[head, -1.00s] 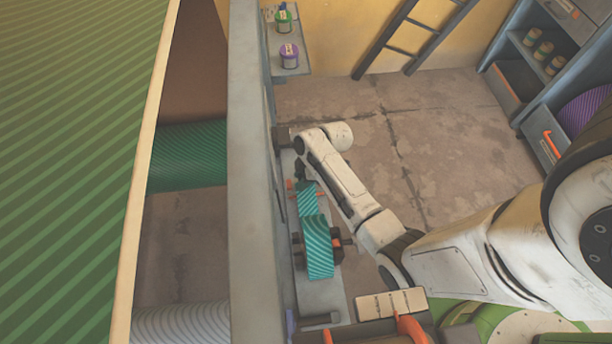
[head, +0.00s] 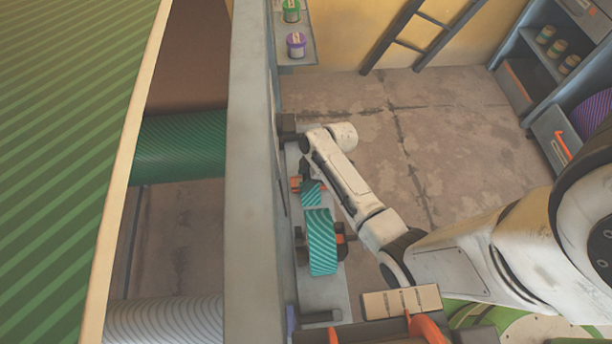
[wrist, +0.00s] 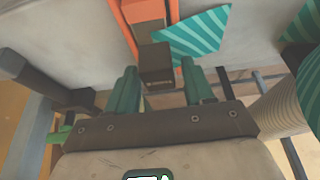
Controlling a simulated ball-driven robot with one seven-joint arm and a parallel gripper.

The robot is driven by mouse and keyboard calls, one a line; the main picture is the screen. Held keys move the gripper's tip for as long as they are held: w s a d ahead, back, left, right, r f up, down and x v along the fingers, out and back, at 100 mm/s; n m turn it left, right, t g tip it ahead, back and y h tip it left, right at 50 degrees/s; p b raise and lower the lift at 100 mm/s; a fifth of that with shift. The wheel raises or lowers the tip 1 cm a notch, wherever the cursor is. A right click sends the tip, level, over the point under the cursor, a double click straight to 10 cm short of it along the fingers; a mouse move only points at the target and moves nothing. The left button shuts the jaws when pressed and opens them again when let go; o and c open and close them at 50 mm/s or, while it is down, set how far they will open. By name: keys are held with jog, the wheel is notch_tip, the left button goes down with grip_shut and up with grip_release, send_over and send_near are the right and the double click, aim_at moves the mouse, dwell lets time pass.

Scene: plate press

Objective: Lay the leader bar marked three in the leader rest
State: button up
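My gripper (wrist: 162,82) shows in the wrist view as two teal fingers standing apart. A dark brown block (wrist: 157,66) lies between the fingertips, with a narrow gap visible at the right finger. Behind it is an orange bracket (wrist: 135,20) with a brown bar in it. A teal striped strip (wrist: 200,38) hangs beside the bracket. I cannot read a three on anything, so I cannot tell which part is the leader bar. In the head view the striped strip (head: 311,193) is below my wrist, apart from a larger striped roll (head: 322,240); the fingertips are hidden.
A grey beam (head: 252,200) runs close along the left of the arm, with green and grey rollers beyond it. A shelf with tins (head: 296,45) is at the back. A labelled block (head: 401,301) lies in front. The floor (head: 440,130) to the right is clear.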

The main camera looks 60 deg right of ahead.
jog(key=shift+o, duration=1.1)
jog(key=shift+r, duration=0.1)
jog(key=p+v, duration=0.3)
jog(key=v, duration=0.7)
jog(key=shift+s+r, duration=0.2)
jog(key=shift+d, duration=0.1)
